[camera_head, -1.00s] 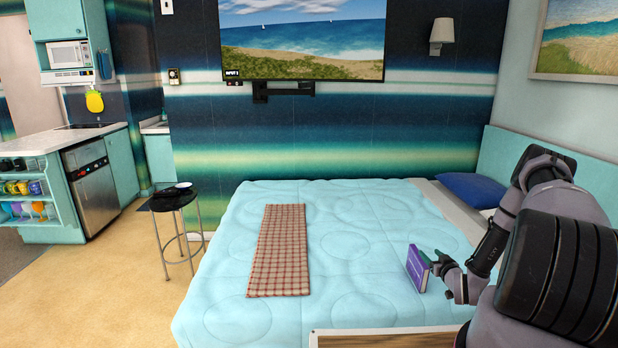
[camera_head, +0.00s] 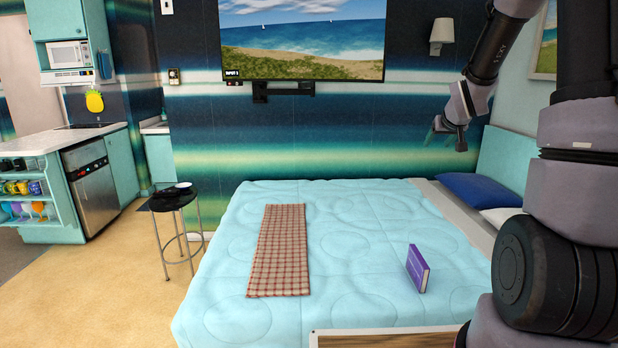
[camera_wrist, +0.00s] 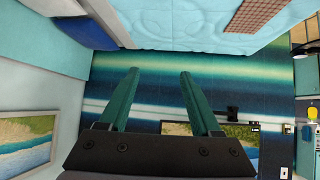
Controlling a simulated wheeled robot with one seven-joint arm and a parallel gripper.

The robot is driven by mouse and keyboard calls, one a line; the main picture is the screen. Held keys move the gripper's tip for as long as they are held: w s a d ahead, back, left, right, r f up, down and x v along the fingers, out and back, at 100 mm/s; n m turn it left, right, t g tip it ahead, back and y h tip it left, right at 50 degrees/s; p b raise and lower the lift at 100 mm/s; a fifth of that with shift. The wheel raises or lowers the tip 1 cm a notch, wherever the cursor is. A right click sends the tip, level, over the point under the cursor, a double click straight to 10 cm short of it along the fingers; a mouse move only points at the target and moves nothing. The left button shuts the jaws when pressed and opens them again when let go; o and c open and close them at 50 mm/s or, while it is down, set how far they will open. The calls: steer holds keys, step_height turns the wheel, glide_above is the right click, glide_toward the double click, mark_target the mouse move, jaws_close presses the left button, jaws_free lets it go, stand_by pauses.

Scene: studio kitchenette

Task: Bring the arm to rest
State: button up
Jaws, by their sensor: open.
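My gripper (camera_head: 446,134) is raised above the right part of the bed, in front of the striped wall. In the wrist view its two green fingers (camera_wrist: 158,78) are spread apart with nothing between them. A purple book (camera_head: 417,268) stands upright on the bed, well below my gripper and apart from it. My arm rises at the right of the head view and hides part of the picture on the wall.
The bed (camera_head: 350,225) has a checked runner (camera_head: 280,250) and a blue pillow (camera_head: 480,186). A wall-mounted TV (camera_head: 303,40) and a wall lamp (camera_head: 441,33) are behind. A black stool (camera_head: 172,200) stands left of the bed, with open floor in front.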

steer(key=s+a+r+m+g, duration=0.1)
steer(key=s+a+r, duration=0.2)
steer(key=s+r, duration=0.3)
steer(key=s+a+r+m, duration=0.1)
steer(key=s+a+r, duration=0.3)
steer(key=s, duration=0.4)
steer(key=s+a+r+g+y, duration=0.1)
steer(key=s+a, duration=0.2)
steer(key=s, duration=0.7)
steer(key=s+a+r+m+g+y, duration=0.1)
steer(key=s+a, duration=0.3)
steer(key=s, duration=0.5)
steer(key=shift+s+r+y, duration=0.3)
steer(key=shift+s+y, duration=0.1)
steer(key=shift+y, duration=0.4)
steer(key=shift+c, duration=0.3)
